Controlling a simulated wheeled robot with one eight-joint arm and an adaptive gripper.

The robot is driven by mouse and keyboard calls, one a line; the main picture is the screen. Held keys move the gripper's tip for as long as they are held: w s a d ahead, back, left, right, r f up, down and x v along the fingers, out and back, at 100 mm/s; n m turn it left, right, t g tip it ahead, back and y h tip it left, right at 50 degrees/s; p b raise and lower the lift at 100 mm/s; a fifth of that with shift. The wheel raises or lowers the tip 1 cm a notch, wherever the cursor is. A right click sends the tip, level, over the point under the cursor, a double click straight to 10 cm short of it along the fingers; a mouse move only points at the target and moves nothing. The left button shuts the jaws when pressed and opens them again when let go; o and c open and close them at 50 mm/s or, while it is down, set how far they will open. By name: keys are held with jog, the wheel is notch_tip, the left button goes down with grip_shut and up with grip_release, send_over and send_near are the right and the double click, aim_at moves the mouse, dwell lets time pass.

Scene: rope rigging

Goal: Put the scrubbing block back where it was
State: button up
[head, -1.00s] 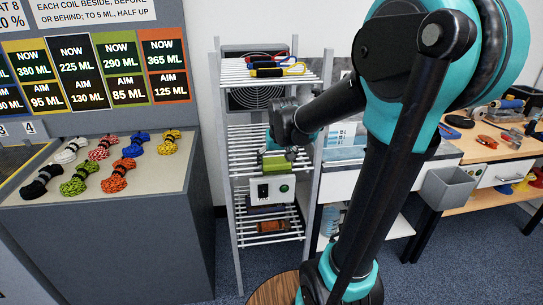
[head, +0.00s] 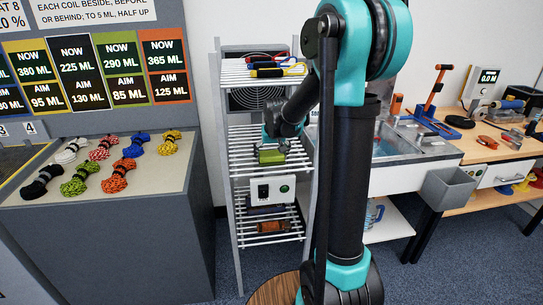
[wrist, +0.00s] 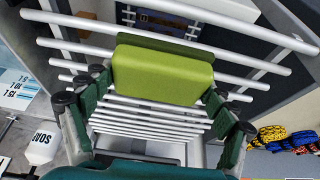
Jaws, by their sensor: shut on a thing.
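The scrubbing block is a green block (head: 271,157) at the middle wire shelf (head: 243,165) of the rack in the head view. My gripper (head: 279,146) reaches in from the right and is shut on it. In the wrist view the block (wrist: 163,70) shows as a light green face with a darker green edge behind. The fingers of my gripper (wrist: 158,88) stand on either side of it, over the white shelf bars (wrist: 150,120). I cannot tell whether the block touches the bars or is just above them.
Coloured-handled tools (head: 275,68) lie on the top shelf, and a brown item (head: 272,226) lies low down. Rack posts (head: 231,200) flank the opening. A sink (head: 400,142) stands to the right.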

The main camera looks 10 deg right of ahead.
jog(key=shift+f, duration=0.2)
jog(key=o, duration=1.1)
jog(key=shift+c, duration=0.2)
jog(key=v, duration=1.2)
jog(key=s+d+f, duration=0.2)
jog(key=s+f, duration=0.6)
jog(key=s, duration=0.5)
jog(key=s+d+f, duration=0.2)
jog(key=s+f, duration=0.7)
jog(key=s, duration=0.3)
jog(key=shift+s+f, duration=0.3)
jog(key=shift+s, duration=0.1)
